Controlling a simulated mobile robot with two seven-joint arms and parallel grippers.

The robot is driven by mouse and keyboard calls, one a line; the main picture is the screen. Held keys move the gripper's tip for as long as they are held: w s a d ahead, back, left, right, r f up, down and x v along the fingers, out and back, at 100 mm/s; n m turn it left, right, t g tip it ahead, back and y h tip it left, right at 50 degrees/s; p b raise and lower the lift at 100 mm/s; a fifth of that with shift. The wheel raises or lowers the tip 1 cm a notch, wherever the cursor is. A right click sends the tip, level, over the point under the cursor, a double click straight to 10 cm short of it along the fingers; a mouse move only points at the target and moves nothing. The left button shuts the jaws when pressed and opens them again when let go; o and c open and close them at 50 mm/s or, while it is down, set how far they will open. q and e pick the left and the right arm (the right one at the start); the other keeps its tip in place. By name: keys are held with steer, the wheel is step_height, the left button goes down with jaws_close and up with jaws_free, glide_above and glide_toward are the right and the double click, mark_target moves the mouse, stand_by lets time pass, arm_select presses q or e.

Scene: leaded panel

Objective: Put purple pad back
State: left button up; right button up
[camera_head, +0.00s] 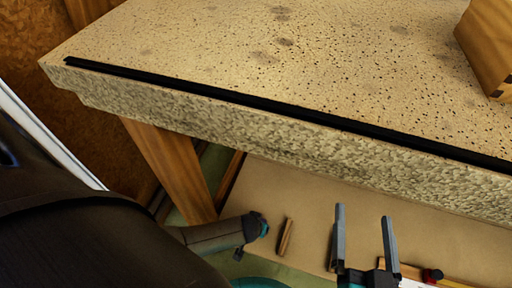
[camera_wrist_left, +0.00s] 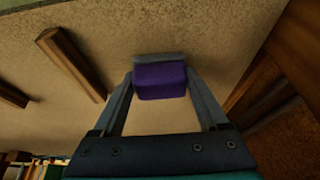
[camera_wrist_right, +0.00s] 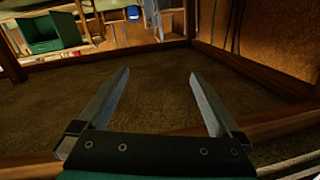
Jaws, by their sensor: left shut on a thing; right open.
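The purple pad (camera_wrist_left: 161,82) shows in the left wrist view, a small purple block with a grey strip along its far edge. My left gripper (camera_wrist_left: 160,73) is shut on it, one finger at each side. A tan surface lies beyond the pad; I cannot tell whether the pad touches it. The pad is not visible in the head view, where the left fingers are hidden too. My right gripper (camera_head: 365,232) is open and empty in the head view, in front of the bench edge. Its spread, empty fingers also show in the right wrist view (camera_wrist_right: 157,82).
The speckled bench top (camera_head: 300,60) has a black strip (camera_head: 270,104) along its front edge and a wooden box (camera_head: 488,45) at the right. Below is a tan board (camera_head: 300,190) with a short wooden piece (camera_head: 286,237). A wooden leg (camera_head: 172,165) stands at the left.

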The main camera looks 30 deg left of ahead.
arm_select(q)
steer(key=shift+f, duration=0.15)
steer(key=o, duration=1.3)
steer(key=shift+o, duration=0.2)
